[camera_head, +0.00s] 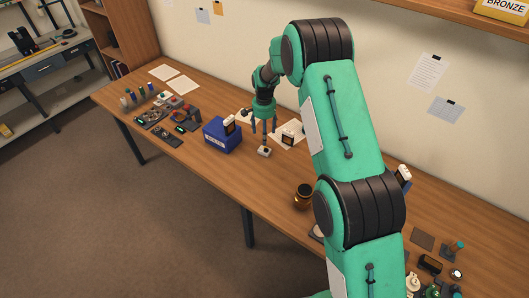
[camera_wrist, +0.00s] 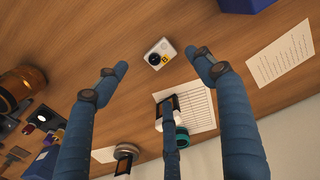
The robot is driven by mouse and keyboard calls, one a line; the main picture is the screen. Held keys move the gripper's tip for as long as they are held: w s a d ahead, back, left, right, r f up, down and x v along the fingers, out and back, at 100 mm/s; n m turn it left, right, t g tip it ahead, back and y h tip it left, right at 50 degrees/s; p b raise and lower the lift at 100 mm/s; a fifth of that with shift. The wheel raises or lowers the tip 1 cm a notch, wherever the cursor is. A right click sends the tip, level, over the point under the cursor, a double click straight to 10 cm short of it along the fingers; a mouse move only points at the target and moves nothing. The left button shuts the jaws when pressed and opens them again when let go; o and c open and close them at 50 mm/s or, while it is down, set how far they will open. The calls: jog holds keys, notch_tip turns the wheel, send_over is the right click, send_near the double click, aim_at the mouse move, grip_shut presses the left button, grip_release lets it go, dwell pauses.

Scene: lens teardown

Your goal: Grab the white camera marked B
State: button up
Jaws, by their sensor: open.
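In the head view the white camera (camera_head: 264,153) sits just below my gripper (camera_head: 264,127). My gripper points down with its blue fingers spread. In the wrist view the camera shows between and beyond the tips of my open gripper (camera_wrist: 157,66), with nothing held. The fingers look apart from the camera. The exact height gap is hard to judge.
A blue box (camera_head: 222,137) stands left of the camera. A white device with a dark face (camera_head: 288,138) stands on paper to the right. An amber jar (camera_head: 303,195) is farther right. Tools and small parts (camera_head: 180,115) crowd the left end. Wood around the camera is bare.

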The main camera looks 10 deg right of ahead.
send_over(264, 150)
jog(key=w, duration=0.1)
jog(key=shift+d+f, duration=0.1)
jog(key=shift+f, duration=2.55)
jog(key=shift+f, duration=0.1)
jog(key=shift+f+b, duration=0.45)
jog(key=shift+f, duration=2.05)
jog(key=shift+c, duration=0.5)
jog(key=c, duration=1.4)
jog(key=shift+r, duration=0.1)
